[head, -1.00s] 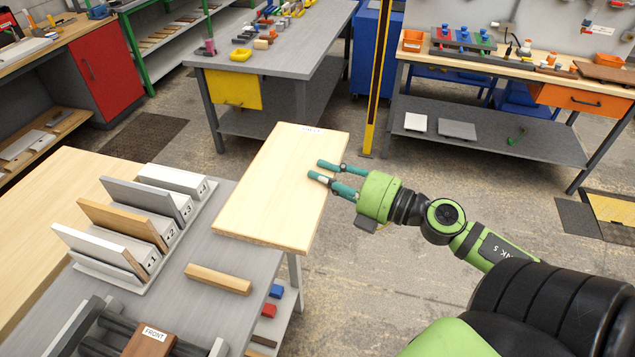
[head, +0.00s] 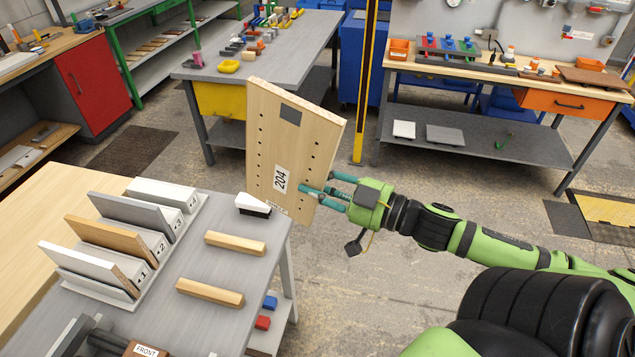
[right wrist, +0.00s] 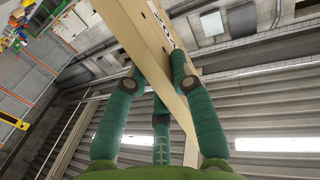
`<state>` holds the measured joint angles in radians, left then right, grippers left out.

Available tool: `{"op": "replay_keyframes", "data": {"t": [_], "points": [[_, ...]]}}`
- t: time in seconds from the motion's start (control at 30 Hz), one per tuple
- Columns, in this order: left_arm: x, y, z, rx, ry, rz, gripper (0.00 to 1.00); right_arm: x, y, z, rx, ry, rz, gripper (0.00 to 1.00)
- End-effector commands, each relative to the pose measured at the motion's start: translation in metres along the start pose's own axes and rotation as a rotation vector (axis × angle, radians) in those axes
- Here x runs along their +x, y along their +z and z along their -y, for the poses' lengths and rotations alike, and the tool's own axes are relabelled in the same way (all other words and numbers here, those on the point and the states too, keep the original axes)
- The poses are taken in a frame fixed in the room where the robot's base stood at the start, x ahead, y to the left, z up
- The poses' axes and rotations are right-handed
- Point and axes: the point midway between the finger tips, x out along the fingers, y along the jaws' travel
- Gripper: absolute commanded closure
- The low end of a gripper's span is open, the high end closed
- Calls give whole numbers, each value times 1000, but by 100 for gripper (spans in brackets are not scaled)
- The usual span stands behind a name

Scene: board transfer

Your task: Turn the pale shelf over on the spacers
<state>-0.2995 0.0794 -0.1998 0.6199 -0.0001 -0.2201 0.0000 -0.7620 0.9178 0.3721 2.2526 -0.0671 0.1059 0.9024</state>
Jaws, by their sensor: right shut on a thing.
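The pale shelf (head: 268,150) stands steeply tilted in the air beyond the grey table's right end. Its face with rows of dark holes, a grey patch and a "204" label is toward the head camera. My right gripper (head: 318,190) is shut on the shelf's lower right edge. In the right wrist view, the green fingers (right wrist: 155,90) close on both sides of the shelf (right wrist: 150,50). Two wooden spacers, a far one (head: 235,243) and a near one (head: 210,292), lie apart on the table with nothing on them. My left gripper is not in view.
A white block with a dark underside (head: 253,205) lies on the grey table (head: 190,265) near the far spacer. A rack (head: 160,255) with numbered slots holds upright boards at left. A workbench (head: 480,85) stands behind my right arm. Open floor lies between.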

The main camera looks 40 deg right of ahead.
Motion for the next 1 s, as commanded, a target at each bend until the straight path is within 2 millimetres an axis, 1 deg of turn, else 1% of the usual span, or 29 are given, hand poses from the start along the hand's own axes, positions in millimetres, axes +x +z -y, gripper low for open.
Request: {"op": "replay_keyframes", "data": {"t": [0.17, 0.23, 0.37, 0.8, 0.9, 1.0], "points": [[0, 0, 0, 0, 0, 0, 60, 0, -2, 0, 119, -3, -4, 100], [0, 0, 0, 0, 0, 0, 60, 0, -2, 0, 217, -3, -4, 100], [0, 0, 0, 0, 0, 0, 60, 0, -2, 1, 488, -5, -4, 100], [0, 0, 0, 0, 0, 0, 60, 0, -2, 0, 1451, -5, -2, 100], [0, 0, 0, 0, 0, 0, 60, 0, -2, 0, 1590, -6, -3, 100], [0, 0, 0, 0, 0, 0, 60, 0, -3, 0, 1642, -7, -5, 100]]}}
